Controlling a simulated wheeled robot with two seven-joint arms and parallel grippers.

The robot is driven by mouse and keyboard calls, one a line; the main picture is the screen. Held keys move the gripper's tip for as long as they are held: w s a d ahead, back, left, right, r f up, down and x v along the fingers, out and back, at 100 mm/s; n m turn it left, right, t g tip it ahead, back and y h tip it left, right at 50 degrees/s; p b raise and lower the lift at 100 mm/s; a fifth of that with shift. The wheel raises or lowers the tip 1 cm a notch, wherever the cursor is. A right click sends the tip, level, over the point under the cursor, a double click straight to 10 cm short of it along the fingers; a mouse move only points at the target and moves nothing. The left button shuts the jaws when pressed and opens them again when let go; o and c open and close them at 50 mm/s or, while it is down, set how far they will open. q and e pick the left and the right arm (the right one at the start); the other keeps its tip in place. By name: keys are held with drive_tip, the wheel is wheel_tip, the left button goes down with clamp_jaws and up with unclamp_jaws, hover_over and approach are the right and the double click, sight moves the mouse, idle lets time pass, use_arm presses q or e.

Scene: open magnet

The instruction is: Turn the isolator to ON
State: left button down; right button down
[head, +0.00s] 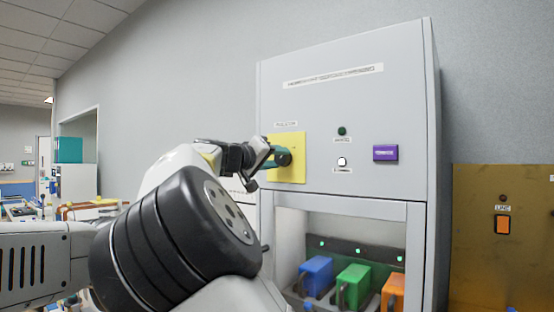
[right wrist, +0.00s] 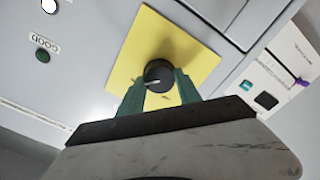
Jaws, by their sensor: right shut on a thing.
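The isolator is a round dark knob with a light pointer line on a yellow plate (head: 287,144) on the grey cabinet's front. In the right wrist view the knob (right wrist: 158,75) sits in the middle of the yellow plate (right wrist: 143,40). My right gripper (head: 277,158) is at the knob, with its green fingers on either side. In the right wrist view the gripper (right wrist: 158,88) is shut on the knob. Its fingers hide part of the knob's sides. Any position marks around the knob are too small to read. My left gripper is not in view.
The grey cabinet (head: 350,110) has a dark green lamp (head: 342,131), a white lamp (head: 342,161) and a purple label (head: 385,153). Blue, green and orange blocks (head: 352,285) stand in its lower opening. A brown panel (head: 480,240) with an orange switch (head: 502,224) is at right.

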drive_tip(key=c, duration=0.8)
unclamp_jaws()
drive_tip(key=shift+c, duration=0.2)
drive_tip(key=shift+s+a, duration=0.1)
drive_tip(key=v, duration=0.7)
drive_tip(key=shift+s+a, duration=0.2)
drive_tip(key=shift+s, duration=0.05)
